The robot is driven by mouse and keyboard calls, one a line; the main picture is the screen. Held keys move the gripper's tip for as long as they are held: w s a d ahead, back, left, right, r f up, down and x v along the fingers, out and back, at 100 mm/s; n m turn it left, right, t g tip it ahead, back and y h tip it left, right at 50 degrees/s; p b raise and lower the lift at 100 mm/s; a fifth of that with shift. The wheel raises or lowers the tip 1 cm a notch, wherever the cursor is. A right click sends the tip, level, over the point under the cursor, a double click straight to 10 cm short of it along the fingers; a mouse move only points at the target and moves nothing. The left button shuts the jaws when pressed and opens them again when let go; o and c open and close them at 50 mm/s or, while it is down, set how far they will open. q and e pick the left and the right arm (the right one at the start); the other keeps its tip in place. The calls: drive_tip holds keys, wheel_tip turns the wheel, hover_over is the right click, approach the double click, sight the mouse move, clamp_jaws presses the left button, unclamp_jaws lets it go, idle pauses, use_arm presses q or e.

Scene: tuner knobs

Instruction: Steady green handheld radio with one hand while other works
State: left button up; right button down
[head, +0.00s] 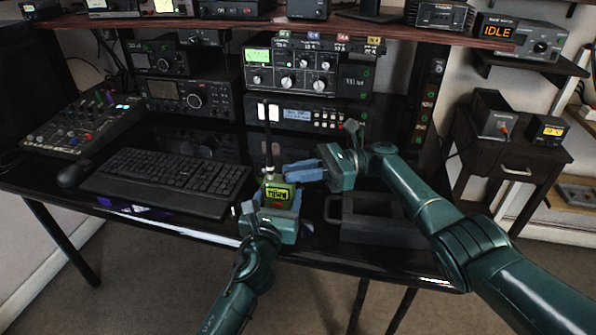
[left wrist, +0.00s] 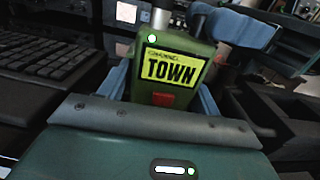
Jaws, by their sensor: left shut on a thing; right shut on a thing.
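The green handheld radio (head: 277,182) stands upright near the desk's front edge, its antenna (head: 267,125) pointing up. Its yellow label reads "TOWN", with a red patch below; the label faces me in the left wrist view (left wrist: 172,68). My left gripper (head: 279,202) is shut on the radio's lower body, with blue fingers on both sides. My right gripper (head: 288,173) comes from the right and is shut at the radio's top, on what looks like a knob. Its blue fingers also show in the left wrist view (left wrist: 240,26). The exact contact is hidden by the fingers.
A keyboard (head: 167,178) and mouse (head: 72,175) lie to the left. A dark open tray (head: 372,232) sits to the right under my right arm. Radio sets (head: 300,68) stand behind, and a mixer (head: 83,122) is at far left.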

drive_tip(key=c, duration=1.4)
unclamp_jaws()
drive_tip(key=shift+r, duration=0.1)
wheel_tip(320, 180, up, 10)
drive_tip(key=shift+f, duration=0.1)
